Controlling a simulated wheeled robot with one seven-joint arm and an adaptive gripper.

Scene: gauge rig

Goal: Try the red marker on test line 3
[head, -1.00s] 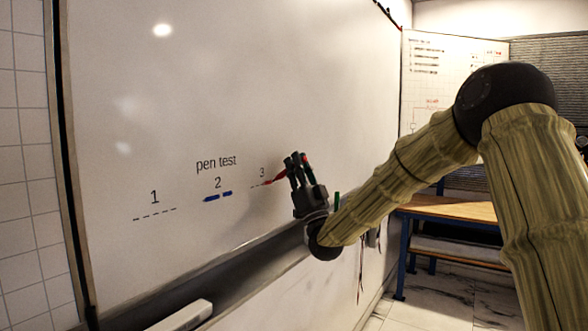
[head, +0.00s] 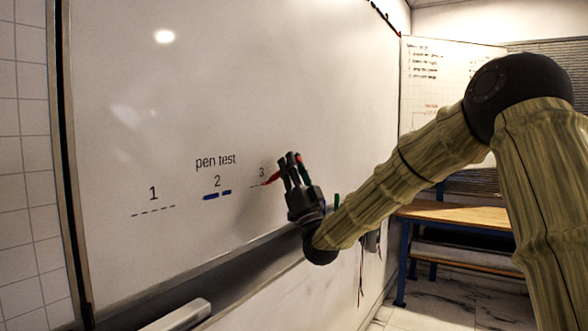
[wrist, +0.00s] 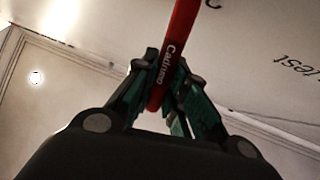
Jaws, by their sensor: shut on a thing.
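The red marker (head: 271,178) is held in my gripper (head: 291,170), its tip end pointing left at the whiteboard by test line 3 (head: 256,186). In the wrist view the red marker (wrist: 176,50) stands between the closed fingers of my gripper (wrist: 170,85). The gripper hides the right part of line 3. I cannot tell for sure whether the tip touches the board. Line 2 (head: 217,195) carries blue strokes. Line 1 (head: 153,211) shows only black dashes.
The whiteboard (head: 230,90) fills the left and middle. A tray ledge (head: 240,272) runs along its lower edge, with a white eraser-like block (head: 178,316) at front. A green upright thing (head: 336,200) is just right of my gripper. A wooden table (head: 450,210) stands behind.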

